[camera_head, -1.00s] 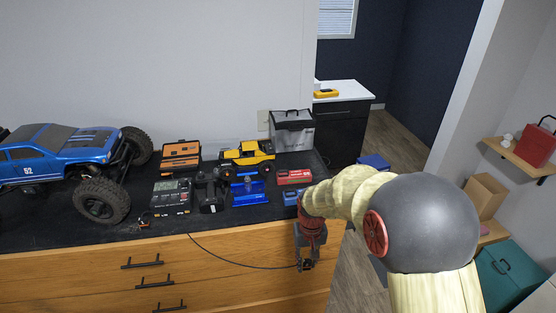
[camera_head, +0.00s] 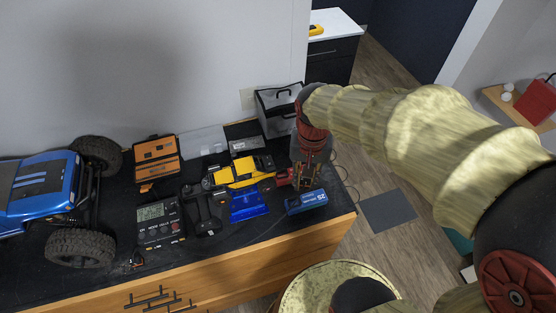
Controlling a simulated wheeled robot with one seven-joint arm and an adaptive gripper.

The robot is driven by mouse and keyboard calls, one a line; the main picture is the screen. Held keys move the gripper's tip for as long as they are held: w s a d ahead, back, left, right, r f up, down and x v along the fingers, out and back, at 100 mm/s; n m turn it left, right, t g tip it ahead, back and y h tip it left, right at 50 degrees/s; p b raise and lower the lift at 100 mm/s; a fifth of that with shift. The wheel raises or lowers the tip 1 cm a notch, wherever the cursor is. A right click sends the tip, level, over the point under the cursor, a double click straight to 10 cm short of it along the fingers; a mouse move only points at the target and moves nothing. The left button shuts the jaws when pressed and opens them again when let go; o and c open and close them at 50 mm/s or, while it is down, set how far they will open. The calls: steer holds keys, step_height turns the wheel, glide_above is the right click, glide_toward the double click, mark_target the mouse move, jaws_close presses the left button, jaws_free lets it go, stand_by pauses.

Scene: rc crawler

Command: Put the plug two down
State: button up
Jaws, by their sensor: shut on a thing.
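My gripper (camera_head: 309,178) points down over the right end of the black-topped bench (camera_head: 262,250), just behind the blue battery pack (camera_head: 306,202). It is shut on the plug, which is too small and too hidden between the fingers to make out. Thin dark cable loops show to the right of the gripper (camera_head: 345,172). A red pack (camera_head: 284,178) lies just left of the fingers, partly covered. I cannot tell whether the fingers touch either pack.
A yellow crawler (camera_head: 240,172) and blue stand (camera_head: 249,205) are left of my gripper. A grey bag (camera_head: 275,105) stands behind it. A charger (camera_head: 158,222), orange case (camera_head: 157,158) and blue truck (camera_head: 40,190) are farther left. The bench's right edge is close.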

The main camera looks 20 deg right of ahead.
steer(key=w+a+f, duration=0.1)
steer(key=w+f, duration=0.3)
steer(key=w, duration=0.4)
steer(key=p, duration=0.1)
glide_above(282, 175)
steer(key=f, duration=0.4)
steer(key=shift+s+d+f, duration=0.1)
steer(key=shift+s+f, duration=0.15)
steer(key=shift+s, duration=0.05)
steer(key=shift+w+f, duration=0.4)
steer(key=shift+f, duration=0.15)
step_height(282, 175, down, 3)
steer(key=shift+w+p, duration=0.1)
steer(key=shift+p, duration=0.35)
steer(key=shift+c, duration=0.3)
steer(key=shift+f, duration=0.15)
jaws_close()
steer(key=o, duration=1)
jaws_free()
steer(key=shift+f, duration=0.2)
steer(key=shift+s, duration=0.2)
